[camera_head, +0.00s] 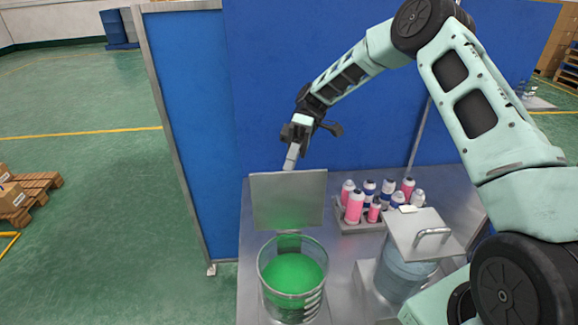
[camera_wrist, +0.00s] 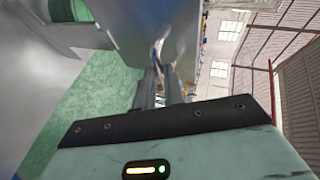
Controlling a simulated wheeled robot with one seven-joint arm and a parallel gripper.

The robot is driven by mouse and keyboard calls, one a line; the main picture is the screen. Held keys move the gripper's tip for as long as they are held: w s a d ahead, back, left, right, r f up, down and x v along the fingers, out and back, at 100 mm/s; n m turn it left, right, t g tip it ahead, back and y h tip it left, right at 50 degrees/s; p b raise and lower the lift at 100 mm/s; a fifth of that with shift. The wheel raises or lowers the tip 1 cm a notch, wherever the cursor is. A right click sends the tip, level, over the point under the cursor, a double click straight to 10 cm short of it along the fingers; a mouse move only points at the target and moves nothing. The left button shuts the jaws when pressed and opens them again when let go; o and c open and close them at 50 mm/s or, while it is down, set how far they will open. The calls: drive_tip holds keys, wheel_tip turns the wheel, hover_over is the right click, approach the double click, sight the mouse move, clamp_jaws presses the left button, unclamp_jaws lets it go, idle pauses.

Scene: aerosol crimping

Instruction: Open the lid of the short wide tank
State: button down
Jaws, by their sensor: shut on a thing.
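The short wide tank (camera_head: 293,285) is a clear round vessel with green liquid at the front of the metal table. Its square grey lid (camera_head: 288,203) stands upright at the tank's back edge, so the tank's mouth is open. My gripper (camera_head: 292,158) is at the lid's top edge, on its far side. In the wrist view, the two fingers (camera_wrist: 160,90) are shut on the lid's handle (camera_wrist: 158,52), beside the plate of the lid (camera_wrist: 145,25). The handle is hidden behind the lid in the head view.
A second clear tank (camera_head: 400,278), with a closed square lid (camera_head: 425,234) and handle, stands to the right. A tray (camera_head: 352,228) with several pink, white and blue cans stands behind it. Blue panels (camera_head: 330,85) rise behind the table (camera_head: 250,215).

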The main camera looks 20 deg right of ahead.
drive_tip(key=shift+w+d+f+b, duration=0.15)
drive_tip(key=shift+w+f+b, duration=0.15)
drive_tip(key=shift+f, duration=0.25)
drive_tip(key=shift+w+d+f+b, duration=0.15)
drive_tip(key=shift+w+f, duration=0.15)
drive_tip(key=shift+f, duration=0.25)
drive_tip(key=shift+a, duration=0.1)
drive_tip(key=c, duration=1.5)
unclamp_jaws()
drive_tip(key=shift+r, duration=0.1)
drive_tip(key=shift+w+r, duration=0.1)
drive_tip(key=shift+w, duration=0.05)
